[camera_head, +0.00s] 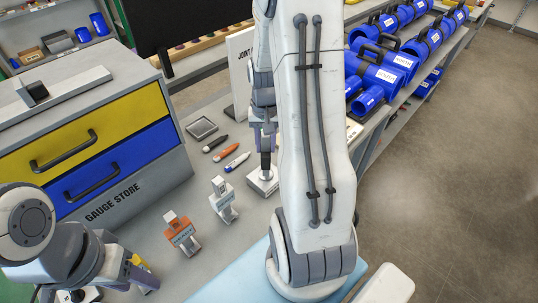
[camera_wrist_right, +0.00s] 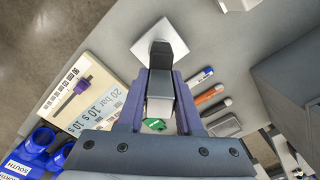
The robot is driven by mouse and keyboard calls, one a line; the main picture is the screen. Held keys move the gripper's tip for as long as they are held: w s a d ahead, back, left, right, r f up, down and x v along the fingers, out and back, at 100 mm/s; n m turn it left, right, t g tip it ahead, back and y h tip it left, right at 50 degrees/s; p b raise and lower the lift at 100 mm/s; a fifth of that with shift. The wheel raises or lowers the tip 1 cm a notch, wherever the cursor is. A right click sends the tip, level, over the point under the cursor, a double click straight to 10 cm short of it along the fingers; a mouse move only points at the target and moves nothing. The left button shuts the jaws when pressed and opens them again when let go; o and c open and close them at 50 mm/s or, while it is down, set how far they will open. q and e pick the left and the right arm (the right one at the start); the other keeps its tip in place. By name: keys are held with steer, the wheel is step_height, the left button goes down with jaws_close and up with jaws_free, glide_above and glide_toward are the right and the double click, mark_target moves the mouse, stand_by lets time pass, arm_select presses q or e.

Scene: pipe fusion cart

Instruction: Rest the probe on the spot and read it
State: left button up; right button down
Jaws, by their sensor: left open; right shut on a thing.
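My right gripper (camera_head: 264,138) is shut on a dark probe (camera_head: 265,160), which points down in the head view. In the right wrist view the probe (camera_wrist_right: 160,90) sits between the purple fingers of the right gripper (camera_wrist_right: 158,92). Its lower end is over a pale square block (camera_wrist_right: 148,43), also seen in the head view (camera_head: 259,183). I cannot tell whether the tip touches the block. A small green patch (camera_wrist_right: 155,124) shows between the fingers; no reading is legible. My left gripper (camera_head: 136,275) is open at the lower left, apart from the block.
Several pen-like tools (camera_head: 237,162) and a grey tray (camera_head: 201,128) lie left of the block. An orange clamp-like piece (camera_head: 182,234) and a white one (camera_head: 222,198) stand nearer. The gauge store (camera_head: 125,190) is at left. Blue pipe fittings (camera_head: 375,75) line a shelf at right.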

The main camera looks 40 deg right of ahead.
steer(key=shift+c, duration=2.4)
jaws_free()
steer(key=shift+f, duration=0.15)
step_height(320, 180, up, 11)
steer(key=shift+f+b, duration=0.2)
steer(key=shift+b, duration=0.4)
steer(key=s+a+n, duration=0.3)
steer(key=a+n, duration=0.5)
steer(key=a, duration=1.2)
steer(key=s+a+f+n+y, duration=0.1)
steer(key=s+a+n, duration=0.6)
steer(key=s+a, duration=0.4)
steer(key=shift+s+n, duration=0.3)
steer(key=shift+s, duration=0.75)
